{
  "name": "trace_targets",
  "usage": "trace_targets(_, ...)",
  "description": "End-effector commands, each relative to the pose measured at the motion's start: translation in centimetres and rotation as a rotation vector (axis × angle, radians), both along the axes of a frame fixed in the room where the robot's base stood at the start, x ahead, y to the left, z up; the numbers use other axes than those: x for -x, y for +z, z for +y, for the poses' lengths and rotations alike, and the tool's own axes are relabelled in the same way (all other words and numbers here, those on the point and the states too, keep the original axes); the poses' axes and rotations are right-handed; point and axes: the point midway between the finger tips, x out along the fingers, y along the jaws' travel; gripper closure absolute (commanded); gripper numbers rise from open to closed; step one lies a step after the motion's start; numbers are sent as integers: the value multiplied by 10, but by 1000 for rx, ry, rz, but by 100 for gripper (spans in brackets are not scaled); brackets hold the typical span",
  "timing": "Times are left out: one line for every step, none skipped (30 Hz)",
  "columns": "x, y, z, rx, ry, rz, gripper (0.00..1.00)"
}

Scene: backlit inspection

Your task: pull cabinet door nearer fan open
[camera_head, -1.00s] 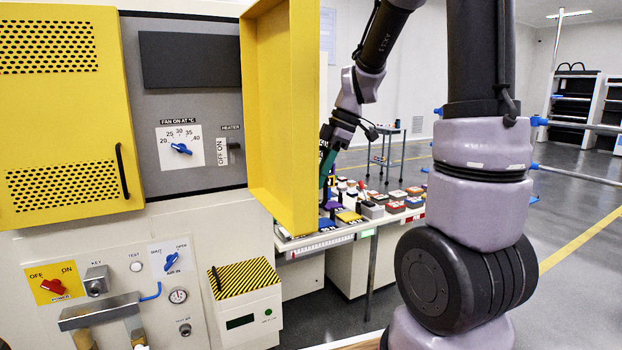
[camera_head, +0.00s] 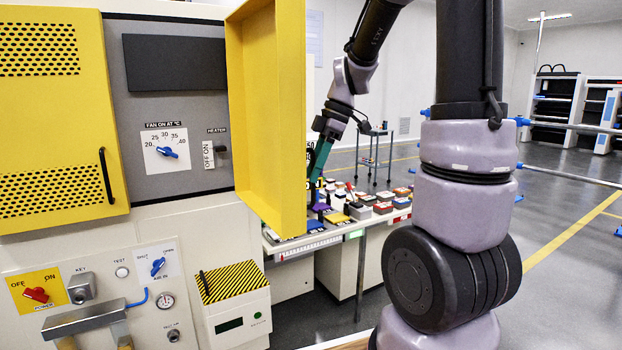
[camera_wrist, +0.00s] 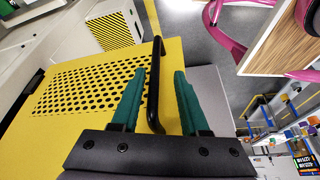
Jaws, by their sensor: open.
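The yellow cabinet door (camera_head: 268,110) on the right stands swung open, its inner side towards the head camera. Its outer face (camera_wrist: 75,110), with punched holes, fills much of the wrist view. The black bar handle (camera_wrist: 156,70) of this door lies between the two teal fingers of my gripper (camera_wrist: 160,74), which are apart, with visible gaps to the bar. In the head view my gripper (camera_head: 317,165) is partly hidden behind the door's far edge. The other yellow door (camera_head: 55,120), with its own black handle (camera_head: 106,176), is shut on the left.
The uncovered grey panel holds a fan dial (camera_head: 166,153) and a heater switch (camera_head: 222,150). A striped box (camera_head: 232,283) juts out below. A table with coloured blocks (camera_head: 365,203) stands behind the door. In the wrist view a wood-topped table (camera_wrist: 280,50) lies at upper right.

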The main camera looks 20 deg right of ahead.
Motion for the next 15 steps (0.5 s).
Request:
trace_targets(0, 11, -5, 1, -2, -6, 55)
trace_targets(0, 17, -7, 0, -3, -5, 55)
trace_targets(0, 24, -11, 0, -3, -4, 55)
trace_targets(1, 30, -13, 0, -3, -4, 55)
trace_targets(1, 36, -15, 0, -2, -4, 55)
trace_targets(1, 43, -18, 0, -1, -3, 55)
trace_targets(2, 48, -20, 0, -2, -4, 55)
trace_targets(2, 52, -22, 1, -2, -1, 55)
trace_targets(2, 57, -25, 0, -1, -1, 55)
trace_targets(3, 61, -26, 0, -2, 0, 55)
trace_targets(3, 64, -28, 1, -1, 0, 55)
trace_targets(3, 68, -29, 1, -1, 0, 55)
trace_targets(3, 70, -30, 1, -2, 1, 55)
trace_targets(4, 71, -31, 1, -2, 1, 55)
trace_targets(4, 73, -31, 0, -1, 2, 55)
